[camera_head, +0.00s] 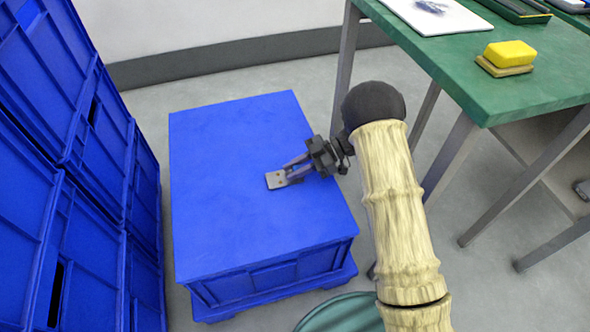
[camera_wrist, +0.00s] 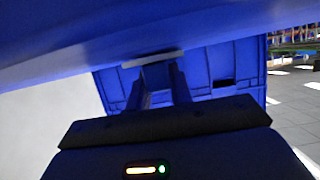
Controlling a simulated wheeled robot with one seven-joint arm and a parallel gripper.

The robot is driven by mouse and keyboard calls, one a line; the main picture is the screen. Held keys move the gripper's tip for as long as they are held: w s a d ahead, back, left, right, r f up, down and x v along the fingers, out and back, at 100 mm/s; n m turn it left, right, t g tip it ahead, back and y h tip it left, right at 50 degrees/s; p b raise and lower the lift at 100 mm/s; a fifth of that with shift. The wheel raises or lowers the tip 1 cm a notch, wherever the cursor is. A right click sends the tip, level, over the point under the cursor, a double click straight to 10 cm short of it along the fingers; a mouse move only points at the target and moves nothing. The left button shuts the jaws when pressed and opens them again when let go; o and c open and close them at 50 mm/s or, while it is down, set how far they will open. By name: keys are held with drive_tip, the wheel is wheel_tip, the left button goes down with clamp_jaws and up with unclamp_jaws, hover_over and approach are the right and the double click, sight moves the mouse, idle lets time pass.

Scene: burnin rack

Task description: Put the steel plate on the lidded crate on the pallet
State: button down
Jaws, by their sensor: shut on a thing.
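The lidded crate (camera_head: 225,150) is a blue box with a flat lid, low on the floor in the middle of the head view. Its base (camera_head: 270,298) flares out at the bottom. My gripper (camera_head: 288,176) is over the lid, right of its middle, and is shut on the steel plate (camera_head: 276,180), a small grey piece with small holes. The plate is at or just above the lid; I cannot tell whether it touches. In the wrist view the plate (camera_wrist: 152,59) is a thin grey strip at the fingertips, close beside a broad blue surface.
Tall stacked blue crates (camera_head: 40,130) stand close on the left. A green-topped table (camera_head: 500,85) on the right bears a yellow sponge (camera_head: 510,53), a white board (camera_head: 437,15) and dark trays. The floor between crate and table is open.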

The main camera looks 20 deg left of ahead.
drive_tip(key=c, duration=1.3)
unclamp_jaws()
drive_tip(key=shift+f, duration=0.1)
drive_tip(key=shift+o, duration=0.2)
drive_tip(key=shift+d+r, duration=0.1)
drive_tip(key=shift+r, duration=0.1)
drive_tip(key=p+v, duration=0.3)
drive_tip(key=v, duration=0.3)
drive_tip(key=shift+w+d+r, duration=0.1)
drive_tip(key=shift+r, duration=0.1)
drive_tip(key=shift+w+d+r+p, duration=0.1)
drive_tip(key=shift+w+d+p, duration=0.15)
drive_tip(key=shift+d+p, duration=0.15)
